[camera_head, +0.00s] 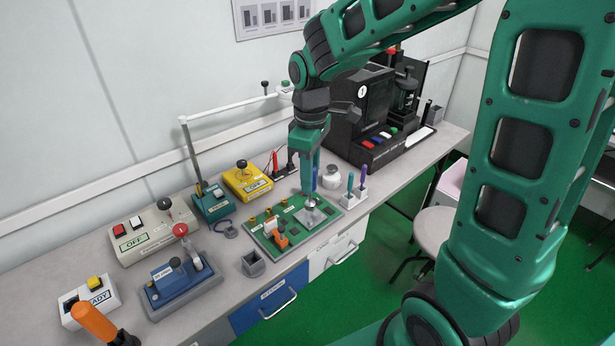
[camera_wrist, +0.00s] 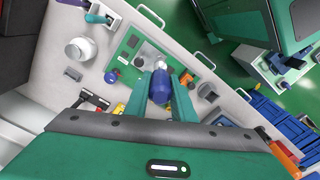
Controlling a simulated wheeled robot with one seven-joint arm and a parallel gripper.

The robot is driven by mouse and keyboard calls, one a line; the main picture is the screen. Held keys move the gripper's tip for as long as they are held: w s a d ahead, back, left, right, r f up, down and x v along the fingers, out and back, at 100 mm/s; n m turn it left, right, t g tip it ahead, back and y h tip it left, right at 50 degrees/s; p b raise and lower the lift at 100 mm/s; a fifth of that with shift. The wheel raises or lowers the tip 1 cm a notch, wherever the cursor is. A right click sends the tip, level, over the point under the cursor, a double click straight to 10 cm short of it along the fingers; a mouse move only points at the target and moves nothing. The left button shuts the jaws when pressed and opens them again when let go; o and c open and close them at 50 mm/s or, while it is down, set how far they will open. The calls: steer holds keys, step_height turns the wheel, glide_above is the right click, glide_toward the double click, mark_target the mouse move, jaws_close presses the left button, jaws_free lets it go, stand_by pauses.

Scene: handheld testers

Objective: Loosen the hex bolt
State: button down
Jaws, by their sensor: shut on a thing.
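My gripper (camera_head: 309,186) reaches down over the right end of the green board (camera_head: 270,240). It is shut on a blue-handled tool (camera_head: 315,179), which stands about upright. In the wrist view the blue handle (camera_wrist: 160,86) sits between the two green fingers. Below it is a grey metal plate (camera_head: 306,219) on the board. The hex bolt cannot be made out; the tool and fingers cover that spot. I cannot tell whether the tool's tip touches anything.
A white holder (camera_head: 354,199) with teal and purple handled tools stands right of the board, near a white jar (camera_head: 331,178). An orange clamp (camera_head: 280,237) and several brass posts rise from the board. Yellow (camera_head: 247,181) and teal boxes stand behind it.

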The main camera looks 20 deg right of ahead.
mark_target(310, 203)
steer(key=shift+f, duration=0.15)
steer(key=shift+f, duration=2)
steer(key=shift+f, duration=1)
steer(key=n, duration=0.4)
steer(key=shift+n, duration=1.1)
steer(key=shift+n, duration=1.1)
steer(key=n, duration=0.3)
steer(key=shift+s+n, duration=0.1)
steer(key=shift+n, duration=0.3)
